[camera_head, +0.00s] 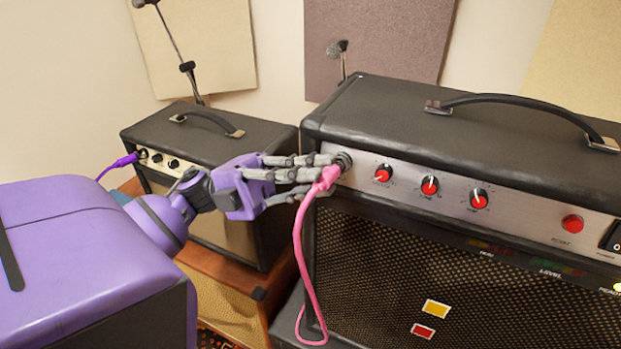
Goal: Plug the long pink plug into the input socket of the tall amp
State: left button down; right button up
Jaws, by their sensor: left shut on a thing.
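The tall amp (400,112) stands at the right, with a silver control panel of red knobs. Its input socket (343,160) is at the left end of that panel. My left gripper (322,172) reaches in from the left and is shut on the pink plug (329,176). The plug is at the socket, its tip hidden, so I cannot tell how far it is in. A pink cable (303,265) hangs from the plug in a loop down the amp's left front edge. My right gripper is not in view.
A smaller black amp (215,150) stands behind at the left, with a purple plug (125,161) in its panel. It rests on a brown cabinet (225,267). Microphone stands (187,68) and wall panels are behind. The tall amp has a top handle (530,105).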

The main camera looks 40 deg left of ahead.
pick_arm(q)
jog(key=shift+w+f, duration=0.1)
jog(key=shift+w, duration=0.1)
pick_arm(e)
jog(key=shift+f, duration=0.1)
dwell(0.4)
pick_arm(q)
jog(key=c, duration=1.6)
grip_release()
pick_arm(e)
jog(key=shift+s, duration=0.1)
pick_arm(q)
jog(key=shift+a, duration=0.1)
